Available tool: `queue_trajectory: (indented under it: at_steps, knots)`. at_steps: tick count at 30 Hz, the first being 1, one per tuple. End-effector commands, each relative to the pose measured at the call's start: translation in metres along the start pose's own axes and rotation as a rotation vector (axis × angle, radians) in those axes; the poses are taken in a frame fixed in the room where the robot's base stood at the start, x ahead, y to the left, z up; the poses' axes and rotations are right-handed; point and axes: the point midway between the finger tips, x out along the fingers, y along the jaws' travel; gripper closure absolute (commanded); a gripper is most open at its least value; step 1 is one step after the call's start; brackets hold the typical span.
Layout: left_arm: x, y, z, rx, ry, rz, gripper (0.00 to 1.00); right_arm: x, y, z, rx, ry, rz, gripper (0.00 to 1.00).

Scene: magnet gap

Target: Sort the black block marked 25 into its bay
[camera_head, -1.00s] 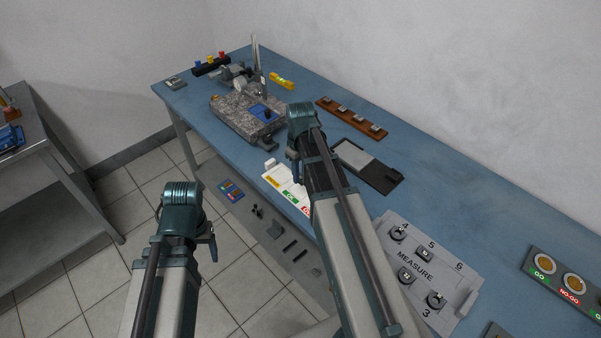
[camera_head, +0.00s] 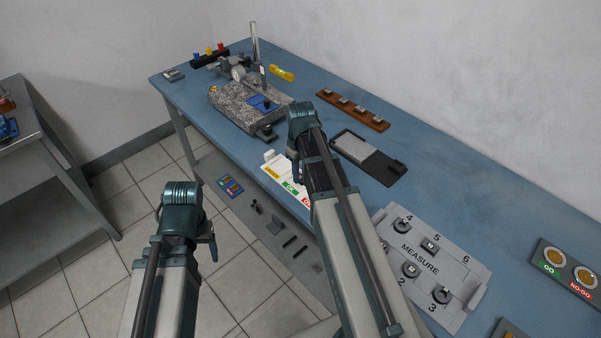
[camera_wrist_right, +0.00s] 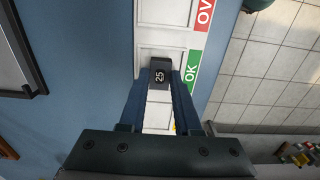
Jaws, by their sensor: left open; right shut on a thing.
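The black block marked 25 (camera_wrist_right: 159,76) is between the fingertips of my right gripper (camera_wrist_right: 160,88) in the right wrist view. Behind it lies the white sorting tray (camera_wrist_right: 165,14), with a red OVER label and a green OK label (camera_wrist_right: 191,68). The block appears in line with the OK bay; its height above the tray is unclear. In the head view my right gripper (camera_head: 295,172) is beside the tray (camera_head: 271,176), which my arm partly covers. My left gripper (camera_head: 212,247) is open and empty over the floor in front of the bench.
A grey MEASURE plate (camera_head: 460,262) with several parts lies right of my right arm. A dark plate with a grey pad (camera_head: 368,155), a brown rack (camera_head: 352,110) and a granite block with a gauge stand (camera_head: 232,112) are farther back. GO/NO-GO gauges (camera_head: 568,268) lie at right.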

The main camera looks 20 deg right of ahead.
Motion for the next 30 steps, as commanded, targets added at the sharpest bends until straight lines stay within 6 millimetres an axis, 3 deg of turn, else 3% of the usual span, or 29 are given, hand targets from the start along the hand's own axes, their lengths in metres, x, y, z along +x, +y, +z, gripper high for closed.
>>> queue_trajectory:
  at_steps: [24,25,30]
  knots:
    - [0.0041,0.0004,-0.0002,0.0,0.0,0.0,0.31,0.0041,0.0,0.0,0.0,0.0,0.0,1.0]
    - [0.004,0.0004,-0.0002,0.0,0.0,0.0,0.31,0.004,0.0,0.0,0.0,0.0,0.0,0.67]
    - [0.0037,0.0003,-0.0002,0.0,0.0,0.0,0.31,0.0037,0.0,0.0,0.0,0.0,0.0,0.36]
